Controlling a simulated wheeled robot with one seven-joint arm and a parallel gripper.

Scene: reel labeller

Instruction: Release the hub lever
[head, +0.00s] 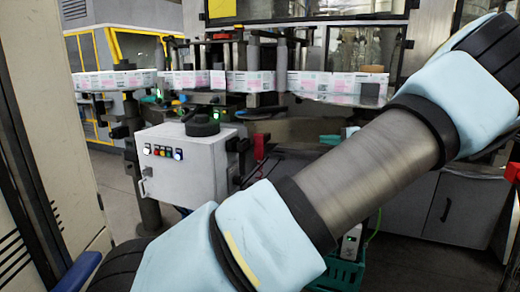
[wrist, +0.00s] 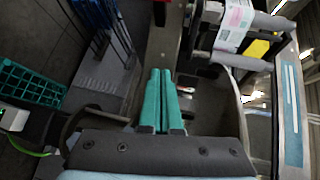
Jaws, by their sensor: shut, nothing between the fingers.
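My gripper (wrist: 160,72) shows in the wrist view with its two long teal fingers together and nothing between them. Its fingertips point up the picture, over a grey metal part of the machine. A small silver and red piece (wrist: 187,91) lies just right of the fingers, apart from them in the picture. I cannot tell whether it is the hub lever. In the head view a red handle-like part (head: 259,147) stands right of the control box; I cannot tell whether it is the lever either. My arm crosses the right half of that view and hides part of the machine.
A grey control box (head: 183,165) with coloured buttons stands left of my arm. A teal crate (wrist: 30,85) is at the left of the wrist view. Printed labels (wrist: 236,22) and rollers are at upper right.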

